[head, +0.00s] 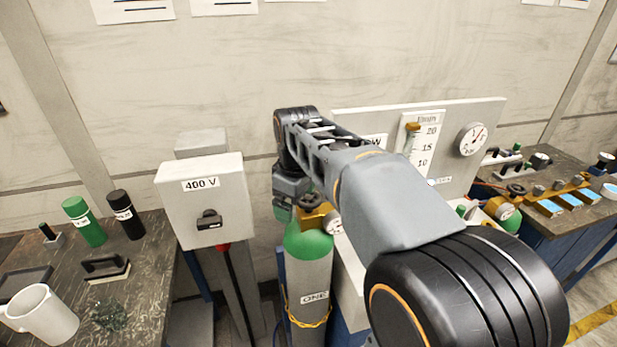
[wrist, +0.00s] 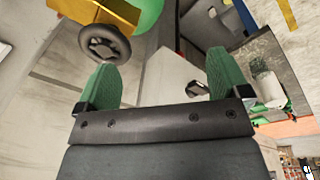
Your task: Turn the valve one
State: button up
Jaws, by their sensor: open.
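A gas cylinder (head: 308,297) labelled ONE, with a green shoulder, stands upright near the middle of the head view. On top sits a brass valve body (head: 316,219) with a dark round handwheel (head: 311,201). In the wrist view the handwheel (wrist: 105,43) hangs from the brass block (wrist: 95,11) at the upper left. My gripper (wrist: 160,82) is open, with its green-padded fingers apart and nothing between them. The handwheel lies just beyond the left finger's tip, off to the left of the gap. I cannot tell whether they touch. In the head view my gripper (head: 284,208) is just left of the handwheel.
A grey 400 V switch box (head: 200,200) stands close to the left of the cylinder. A gauge panel (head: 455,150) stands behind my arm. A bench (head: 145,290) with a white mug (head: 42,315) is at left. Another workbench (head: 560,215) with valves is at right.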

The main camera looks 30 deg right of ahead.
aim_at(307, 197)
jog(key=shift+o, duration=0.4)
jog(key=w+d+r+n+g+p, duration=0.1)
jog(key=w+d+r+n+p, duration=0.2)
jog(key=r, duration=0.5)
jog(key=shift+w+d+n, duration=0.6)
jog(key=shift+w+d, duration=0.55)
jog(key=shift+w, duration=0.05)
jog(key=shift+n, duration=0.3)
jog(key=f, duration=0.4)
jog(key=f+p, duration=0.1)
jog(key=f, duration=0.8)
jog(key=shift+w+d, duration=0.2)
jog(key=shift+w, duration=0.05)
jog(key=shift+c, duration=0.2)
jog(key=c, duration=0.9)
